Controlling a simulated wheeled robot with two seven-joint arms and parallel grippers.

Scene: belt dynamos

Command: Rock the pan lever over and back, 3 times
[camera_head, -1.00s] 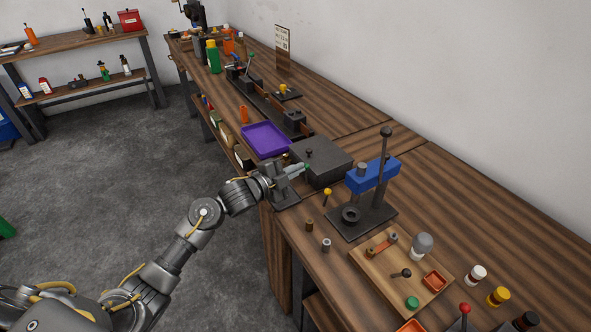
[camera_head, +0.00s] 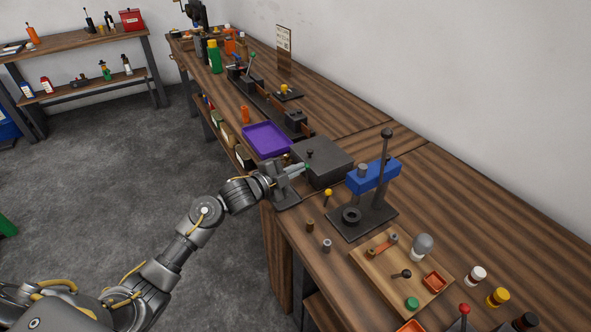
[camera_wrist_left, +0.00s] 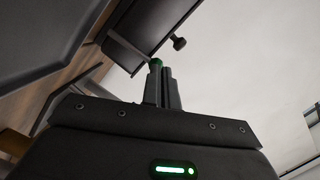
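My left gripper (camera_head: 297,168) reaches in from the left to the bench, low beside a dark grey box. Its two fingers (camera_wrist_left: 162,88) are close together, and a green knob (camera_wrist_left: 156,62) shows at their tips. The green knob (camera_head: 307,165) also shows at the fingertips in the head view. I take this to be the pan lever, with its shaft hidden by the fingers. The gripper looks shut on it. My right gripper is in neither view.
The dark grey box (camera_head: 325,168) with a small black knob stands just behind the gripper. A purple tray (camera_head: 266,140) lies to its left. A blue-headed press (camera_head: 374,175) and a wooden tray (camera_head: 378,276) with small parts are to the right.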

